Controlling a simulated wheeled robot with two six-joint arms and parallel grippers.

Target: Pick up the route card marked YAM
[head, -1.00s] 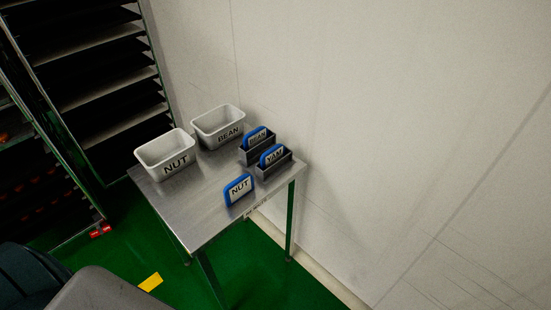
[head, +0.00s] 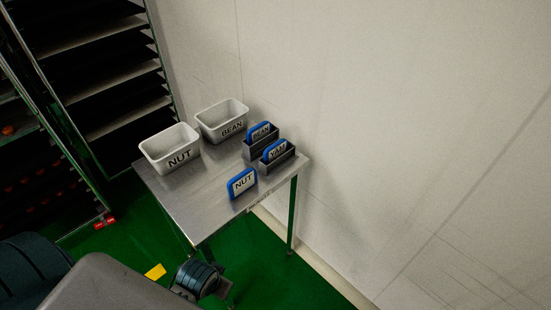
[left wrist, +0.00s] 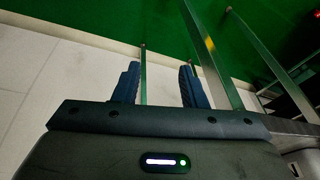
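The route card marked YAM (head: 277,151) is blue with a white label. It stands in a dark grey holder (head: 287,159) near the right edge of the steel table (head: 190,195). In the left wrist view my left gripper (left wrist: 160,83) is open, with nothing between its two fingers. A table leg and the green floor show beyond them. In the head view a dark arm part (head: 196,279), apparently of my left arm, is low in front of the table, well away from the YAM card. My right gripper is not in view.
A BEAN card (head: 260,132) stands in a holder behind the YAM one. A NUT card (head: 242,183) stands at the table's front right. White bins marked NUT (head: 165,143) and BEAN (head: 218,117) are at the back. The wall is close behind; a rack (head: 105,75) is left.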

